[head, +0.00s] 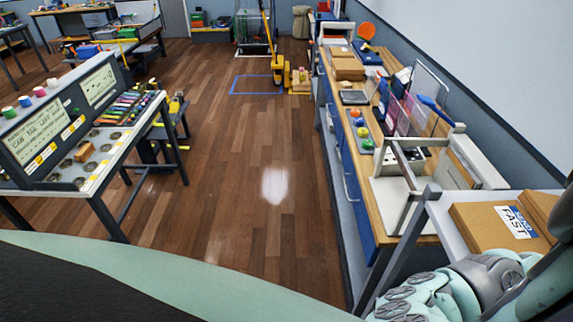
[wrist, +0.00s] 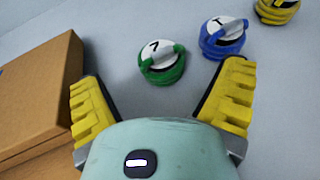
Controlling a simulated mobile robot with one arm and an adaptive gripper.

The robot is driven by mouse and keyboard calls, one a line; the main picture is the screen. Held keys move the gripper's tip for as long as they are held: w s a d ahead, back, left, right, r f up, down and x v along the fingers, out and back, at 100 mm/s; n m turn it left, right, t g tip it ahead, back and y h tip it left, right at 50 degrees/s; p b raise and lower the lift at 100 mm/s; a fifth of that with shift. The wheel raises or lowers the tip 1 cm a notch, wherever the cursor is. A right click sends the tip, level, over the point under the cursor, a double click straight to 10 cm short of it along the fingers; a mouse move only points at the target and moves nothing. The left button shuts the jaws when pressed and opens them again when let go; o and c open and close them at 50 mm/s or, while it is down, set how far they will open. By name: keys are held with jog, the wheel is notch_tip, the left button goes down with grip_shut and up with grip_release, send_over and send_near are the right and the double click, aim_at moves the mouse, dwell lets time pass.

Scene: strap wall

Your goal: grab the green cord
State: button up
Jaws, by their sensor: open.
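A green round piece (wrist: 162,63) with a white face marked like a 7 and a grey bar across it sits on a pale surface in the wrist view. I cannot tell whether it is the green cord or a holder for it; no loose green strand shows. My gripper (wrist: 165,76) is open, with its yellow ridged fingers to either side of the green piece in the picture and nothing held between them. The distance to it is hard to judge. In the head view my arm shows at the lower right, but the gripper is out of sight.
A similar blue piece (wrist: 222,38) marked T is just right of the green one, and a yellow one (wrist: 277,10) is farther right. A cardboard box (wrist: 40,100) is close by the left finger. A cluttered workbench (head: 352,150) runs along the right wall; the wooden floor (head: 235,160) is open.

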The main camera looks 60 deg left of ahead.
jog(key=p+x, duration=0.1)
jog(key=x, duration=0.1)
jog(key=shift+w+d, duration=0.2)
jog(key=shift+d, duration=0.05)
jog(key=shift+d+f+p, duration=0.3)
jog(key=shift+d+p, duration=0.05)
jog(key=shift+w, duration=0.1)
jog(key=c, duration=1.3)
